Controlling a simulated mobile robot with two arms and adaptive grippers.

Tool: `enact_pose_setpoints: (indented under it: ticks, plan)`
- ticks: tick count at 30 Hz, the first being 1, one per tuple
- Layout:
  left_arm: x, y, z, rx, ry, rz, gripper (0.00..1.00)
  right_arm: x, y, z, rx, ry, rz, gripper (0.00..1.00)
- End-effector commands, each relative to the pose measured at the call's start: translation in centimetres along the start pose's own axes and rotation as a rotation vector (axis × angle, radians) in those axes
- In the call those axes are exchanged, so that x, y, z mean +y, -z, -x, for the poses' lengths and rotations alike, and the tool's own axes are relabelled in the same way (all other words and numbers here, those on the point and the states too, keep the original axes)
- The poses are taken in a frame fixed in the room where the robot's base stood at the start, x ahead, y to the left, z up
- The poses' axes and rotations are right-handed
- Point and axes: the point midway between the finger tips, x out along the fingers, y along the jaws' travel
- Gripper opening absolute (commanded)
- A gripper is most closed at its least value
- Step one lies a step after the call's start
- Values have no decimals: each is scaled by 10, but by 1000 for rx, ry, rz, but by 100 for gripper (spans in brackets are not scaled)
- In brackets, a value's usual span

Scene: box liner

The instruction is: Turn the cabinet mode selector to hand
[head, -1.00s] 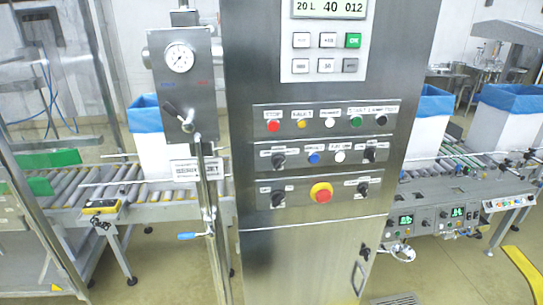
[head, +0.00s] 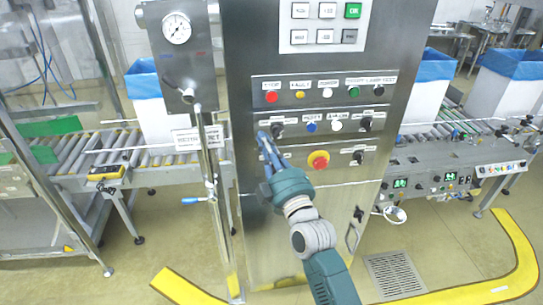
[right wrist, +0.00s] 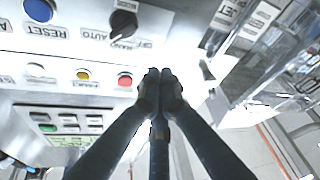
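The grey steel cabinet (head: 300,210) carries rows of buttons and black selector knobs. A black selector knob (head: 278,130) sits at the left of its middle row, beside a blue button. The gripper hides the lower row's left knob. My left gripper is not in view.
A red mushroom button (head: 318,160) with a yellow collar lies right of my gripper. Other knobs (head: 365,123) sit at the panel's right. A gauge box (head: 178,60) on a post stands left of the cabinet. Conveyors with blue-lined boxes flank it.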

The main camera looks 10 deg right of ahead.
Motion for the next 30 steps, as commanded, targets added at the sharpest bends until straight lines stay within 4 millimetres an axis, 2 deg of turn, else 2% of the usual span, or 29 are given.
enact_pose_setpoints:
  ticks: [3, 5, 6, 9, 15, 30]
  plan:
    - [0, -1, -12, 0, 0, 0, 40, -2, -2, -27, 1, -2, -2, 0]
    - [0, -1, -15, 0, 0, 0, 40, -2, -1, -40, 1, -1, -3, 0]
    - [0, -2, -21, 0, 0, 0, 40, -4, -8, -41, -2, 0, 0, 0]
    - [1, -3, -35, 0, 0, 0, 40, -5, -25, -32, -3, 1, 2, 0]
    - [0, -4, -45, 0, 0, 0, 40, -2, -37, -28, -1, 0, 0, 0]
    - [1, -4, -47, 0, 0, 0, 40, -1, -40, -28, -1, 2, 5, 0]
